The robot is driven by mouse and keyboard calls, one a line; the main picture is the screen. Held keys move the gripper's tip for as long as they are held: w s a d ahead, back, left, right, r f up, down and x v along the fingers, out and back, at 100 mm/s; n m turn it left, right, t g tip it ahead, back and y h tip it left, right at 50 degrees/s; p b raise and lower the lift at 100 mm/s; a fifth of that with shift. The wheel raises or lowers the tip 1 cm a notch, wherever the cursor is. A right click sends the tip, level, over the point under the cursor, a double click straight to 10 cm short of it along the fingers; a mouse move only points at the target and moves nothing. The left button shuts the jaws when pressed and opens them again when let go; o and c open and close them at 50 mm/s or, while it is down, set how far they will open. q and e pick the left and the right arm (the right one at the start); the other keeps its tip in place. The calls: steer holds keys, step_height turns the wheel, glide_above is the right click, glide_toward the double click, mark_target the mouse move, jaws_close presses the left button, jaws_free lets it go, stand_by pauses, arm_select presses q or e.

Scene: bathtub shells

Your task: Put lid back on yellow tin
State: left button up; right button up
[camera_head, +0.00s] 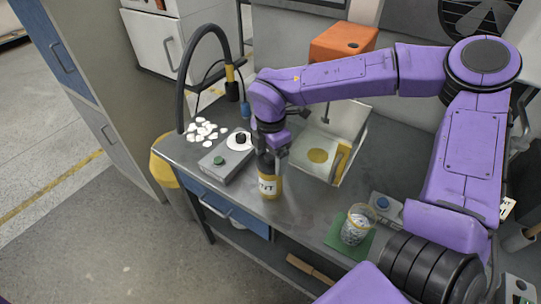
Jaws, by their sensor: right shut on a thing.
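A flat yellow disc (317,156) lies inside a pale, open-fronted box behind and to the right. I cannot tell whether it is a lid. My left gripper is out of view.
On the workbench (300,205), a grey device (222,160) with a green button and white pieces (203,131) lie left. A glass (356,226) stands on a green mat (340,232) at right. An orange box (342,42) is behind. A black curved hose rises at left.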

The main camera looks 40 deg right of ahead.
steer(key=shift+f, duration=0.1)
stand_by(0.5)
steer(key=o, duration=0.9)
steer(key=shift+o, duration=0.2)
steer(key=shift+r+p, duration=2.55)
steer(key=shift+r, duration=1.05)
steer(key=shift+f, duration=0.1)
jaws_close()
